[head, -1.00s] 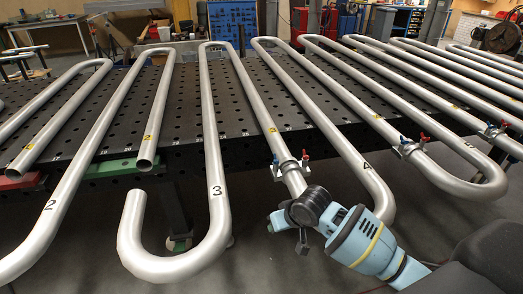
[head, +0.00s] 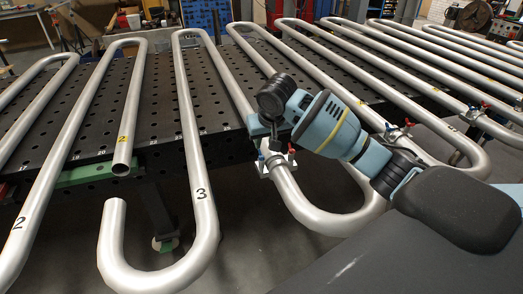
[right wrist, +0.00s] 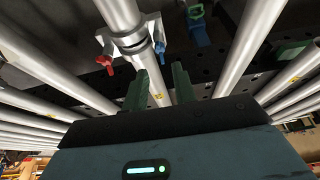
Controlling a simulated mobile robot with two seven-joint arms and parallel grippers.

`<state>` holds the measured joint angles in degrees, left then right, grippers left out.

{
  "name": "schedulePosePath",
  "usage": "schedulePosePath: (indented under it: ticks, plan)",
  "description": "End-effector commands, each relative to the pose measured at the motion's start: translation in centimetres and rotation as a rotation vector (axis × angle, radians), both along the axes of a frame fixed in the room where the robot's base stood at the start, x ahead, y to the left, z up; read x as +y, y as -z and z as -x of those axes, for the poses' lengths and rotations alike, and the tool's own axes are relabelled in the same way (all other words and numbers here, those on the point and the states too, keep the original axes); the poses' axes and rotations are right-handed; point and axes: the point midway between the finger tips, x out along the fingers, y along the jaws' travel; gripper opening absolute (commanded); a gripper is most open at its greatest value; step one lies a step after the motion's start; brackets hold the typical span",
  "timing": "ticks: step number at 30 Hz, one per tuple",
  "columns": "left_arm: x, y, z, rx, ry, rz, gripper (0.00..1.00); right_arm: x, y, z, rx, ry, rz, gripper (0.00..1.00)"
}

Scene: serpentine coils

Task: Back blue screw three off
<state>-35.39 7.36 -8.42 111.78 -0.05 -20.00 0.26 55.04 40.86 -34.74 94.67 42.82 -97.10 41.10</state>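The tube clamp (head: 281,162) sits around the pipe to the right of the 3 mark. Its red screw (head: 291,149) shows on its right; its left side is partly hidden by my right gripper (head: 260,132), which is at the clamp's upper side. In the right wrist view the clamp (right wrist: 131,38) has a red screw (right wrist: 105,64) on the left and a blue screw (right wrist: 160,50) on the right. My left gripper is not in view.
Serpentine pipes (head: 201,215) lie over the black perforated table (head: 90,135) and overhang its front edge. Another clamp (head: 394,133) with red and blue screws is to the right. A blue fixture (right wrist: 199,36) shows beside the clamp in the right wrist view.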

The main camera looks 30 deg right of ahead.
Motion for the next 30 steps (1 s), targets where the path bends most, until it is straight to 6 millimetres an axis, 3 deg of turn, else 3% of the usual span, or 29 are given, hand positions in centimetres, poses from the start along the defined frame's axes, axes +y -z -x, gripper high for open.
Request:
schedulePosePath:
  ticks: [6, 12, 23, 30]
  plan:
    - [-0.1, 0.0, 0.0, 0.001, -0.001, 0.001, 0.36, -0.3, 3.2, -1.2, 0.002, 0.001, 0.000, 0.27]
    - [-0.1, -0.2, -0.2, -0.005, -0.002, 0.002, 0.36, -0.5, 5.1, -2.0, 0.001, 0.000, 0.000, 0.27]
    - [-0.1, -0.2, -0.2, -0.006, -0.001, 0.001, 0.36, -0.5, 5.8, -2.3, -0.001, -0.001, 0.001, 0.27]
    - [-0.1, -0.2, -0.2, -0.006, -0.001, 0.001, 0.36, -0.5, 5.8, -2.3, -0.001, -0.001, 0.000, 0.00]
